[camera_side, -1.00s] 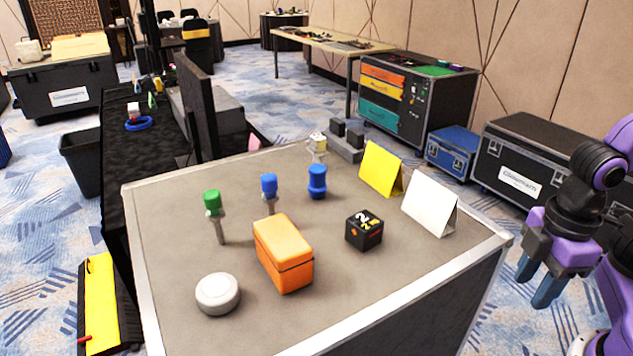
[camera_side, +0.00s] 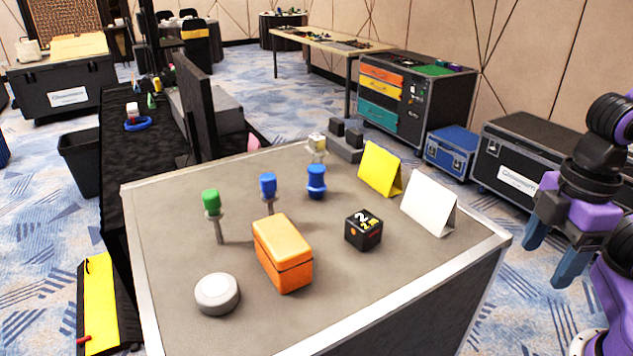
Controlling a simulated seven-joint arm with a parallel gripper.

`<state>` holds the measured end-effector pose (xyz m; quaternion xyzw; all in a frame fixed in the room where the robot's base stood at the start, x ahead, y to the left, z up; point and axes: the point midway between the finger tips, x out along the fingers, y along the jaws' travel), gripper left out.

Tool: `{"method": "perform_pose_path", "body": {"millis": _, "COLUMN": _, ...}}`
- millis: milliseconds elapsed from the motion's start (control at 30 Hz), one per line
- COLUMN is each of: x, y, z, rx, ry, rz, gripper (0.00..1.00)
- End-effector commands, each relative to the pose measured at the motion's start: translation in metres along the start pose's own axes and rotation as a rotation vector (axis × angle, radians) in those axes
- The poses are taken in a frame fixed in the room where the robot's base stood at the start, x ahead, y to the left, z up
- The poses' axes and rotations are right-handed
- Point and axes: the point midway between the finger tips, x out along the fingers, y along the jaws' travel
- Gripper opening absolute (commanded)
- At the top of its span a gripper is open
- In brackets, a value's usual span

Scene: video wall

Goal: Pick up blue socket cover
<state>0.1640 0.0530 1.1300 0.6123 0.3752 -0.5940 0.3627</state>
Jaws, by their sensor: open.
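A blue cap (camera_side: 268,184) sits on a grey stem that stands upright on the grey tabletop, its lower part hidden behind the orange box. To its right stands a second blue piece (camera_side: 316,181), blue all the way down with a wide collar. I cannot tell which of the two is the socket cover. My gripper (camera_side: 551,264) hangs off the right side of the table, fingers pointing down. It is open and empty, well apart from both blue pieces.
The table also holds a green-capped post (camera_side: 212,205), an orange box (camera_side: 284,254), a white round puck (camera_side: 217,293), a black cube (camera_side: 363,230), a yellow folded card (camera_side: 379,169), a white folded card (camera_side: 428,203) and grey blocks (camera_side: 345,141). The front right tabletop is clear.

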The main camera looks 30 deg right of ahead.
Motion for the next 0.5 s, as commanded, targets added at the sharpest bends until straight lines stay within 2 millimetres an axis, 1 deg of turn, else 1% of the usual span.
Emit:
{"method": "perform_pose_path", "body": {"millis": 33, "x": -0.016, "y": 0.0, "z": -0.003, "rx": -0.002, "ry": 0.01, "rz": 0.0, "gripper": 0.68}}
{"method": "perform_pose_path", "body": {"millis": 100, "x": -0.035, "y": 0.0, "z": -0.003, "rx": -0.001, "ry": 0.009, "rz": 0.0, "gripper": 0.68}}
{"method": "perform_pose_path", "body": {"millis": 267, "x": -0.073, "y": 0.0, "z": -0.004, "rx": -0.001, "ry": 0.007, "rz": 0.0, "gripper": 0.68}}
{"method": "perform_pose_path", "body": {"millis": 300, "x": -0.073, "y": 0.005, "z": -0.008, "rx": -0.022, "ry": -0.005, "rz": 0.024, "gripper": 0.68}}
{"method": "perform_pose_path", "body": {"millis": 367, "x": -0.067, "y": 0.019, "z": -0.019, "rx": -0.086, "ry": -0.025, "rz": 0.09, "gripper": 0.68}}
{"method": "perform_pose_path", "body": {"millis": 500, "x": -0.059, "y": 0.051, "z": -0.047, "rx": -0.245, "ry": -0.073, "rz": 0.239, "gripper": 0.68}}
